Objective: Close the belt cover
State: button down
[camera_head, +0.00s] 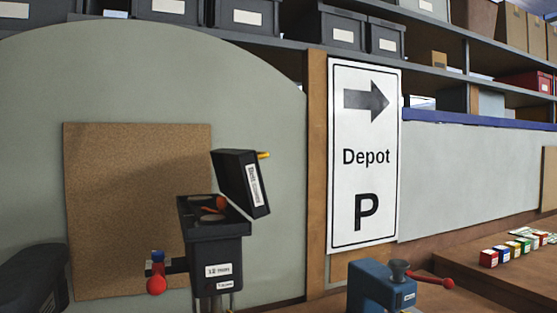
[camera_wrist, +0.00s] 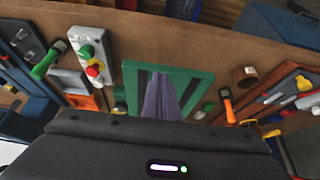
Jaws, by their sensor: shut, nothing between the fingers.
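The belt cover (camera_head: 240,184) is a black box-shaped lid with a white label and a small yellow tab at its upper right. It stands raised and tilted over the right side of a dark, open-topped housing (camera_head: 217,252). Reddish and brown round parts show inside the housing. I cannot make out the belt cover in the wrist view. I cannot make out my gripper in the head view.
A blue device (camera_head: 375,288) with a red handle stands right of the housing. A Depot sign (camera_head: 363,155) is behind. Small coloured blocks (camera_head: 505,250) lie on the right bench. In the wrist view, a switch box (camera_wrist: 91,55) and tools line the wooden board.

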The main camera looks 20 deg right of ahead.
jog(key=shift+w+r, duration=0.1)
jog(key=w+d+r+m+t+y, duration=0.25)
jog(key=w+r+m, duration=0.45)
jog(key=r, duration=0.4)
jog(key=w+d+r+m+t+y, duration=0.1)
jog(key=w+r+m+t+y, duration=0.2)
jog(key=w+r, duration=0.65)
jog(key=w+d+r+m+t, duration=0.2)
jog(key=d+r, duration=0.5)
jog(key=r, duration=0.4)
jog(key=w+d+r+m+t+h, duration=0.1)
jog(key=w+d+r+m+t, duration=0.2)
jog(key=r, duration=0.9)
jog(key=d+m+t, duration=0.2)
jog(key=d+m, duration=0.2)
jog(key=d, duration=0.1)
jog(key=shift+w+d, duration=0.15)
jog(key=shift+d, duration=0.15)
jog(key=shift+t, duration=0.25)
